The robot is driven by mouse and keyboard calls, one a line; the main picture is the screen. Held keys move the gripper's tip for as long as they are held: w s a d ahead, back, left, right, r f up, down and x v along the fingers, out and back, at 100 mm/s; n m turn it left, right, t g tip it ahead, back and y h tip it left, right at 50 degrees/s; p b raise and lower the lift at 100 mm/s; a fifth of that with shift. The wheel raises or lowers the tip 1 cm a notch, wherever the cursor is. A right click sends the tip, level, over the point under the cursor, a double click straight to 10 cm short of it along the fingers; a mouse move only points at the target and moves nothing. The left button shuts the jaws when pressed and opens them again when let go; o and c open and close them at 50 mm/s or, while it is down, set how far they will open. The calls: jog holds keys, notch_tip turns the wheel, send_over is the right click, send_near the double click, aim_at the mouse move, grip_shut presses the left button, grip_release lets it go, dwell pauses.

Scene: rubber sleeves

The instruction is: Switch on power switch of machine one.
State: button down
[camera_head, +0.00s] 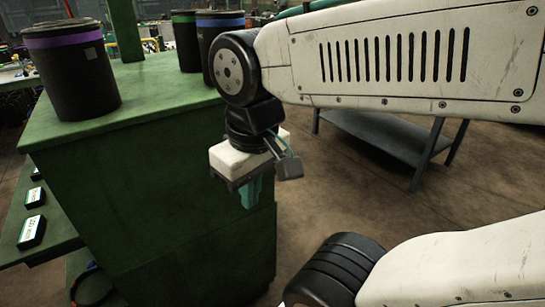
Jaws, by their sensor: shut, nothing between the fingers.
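My gripper (252,190) hangs from the end of my white arm in the middle of the head view, with its green fingers pointing down. The fingers are shut with nothing between them. It is in front of the right side of a green cabinet (150,200), and I cannot tell whether it touches it. No power switch shows clearly in this view. I cannot tell whether the green cabinet is machine one.
Black cylinders stand on the cabinet top: one with a purple band (72,80), one with a green band (186,40), one with a blue band (219,25). Small labelled black boxes (32,232) sit on a left shelf. A grey bench (385,135) stands behind. Brown floor at right is open.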

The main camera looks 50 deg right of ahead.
jog(key=w+a+f+m+g+y, duration=0.3)
jog(key=w+f+m+y, duration=0.25)
jog(key=m+y, duration=0.35)
jog(key=w+d+f+m+t+y, duration=0.2)
jog(key=w+d+m+t+y, duration=0.3)
jog(key=w+d+m+t, duration=0.5)
jog(key=w+d+f+m+t+h, duration=0.2)
jog(key=d+f+m+t+h, duration=0.15)
jog(key=d+m, duration=0.35)
jog(key=w+d+f+m+t+h, duration=0.1)
jog(key=d+f+m+t+h, duration=0.2)
jog(key=d+f+m+t, duration=0.25)
jog(key=s+d+f+m+h, duration=0.3)
jog(key=d+f+m+h, duration=0.1)
jog(key=d+m+h, duration=0.1)
jog(key=s+d+f+m+h, duration=0.3)
jog(key=d+m+h, duration=0.3)
jog(key=d, duration=0.4)
jog(key=shift+s+f+h, duration=0.35)
jog(key=shift+f+h, duration=0.1)
jog(key=shift+f, duration=0.05)
jog(key=shift+w, duration=0.1)
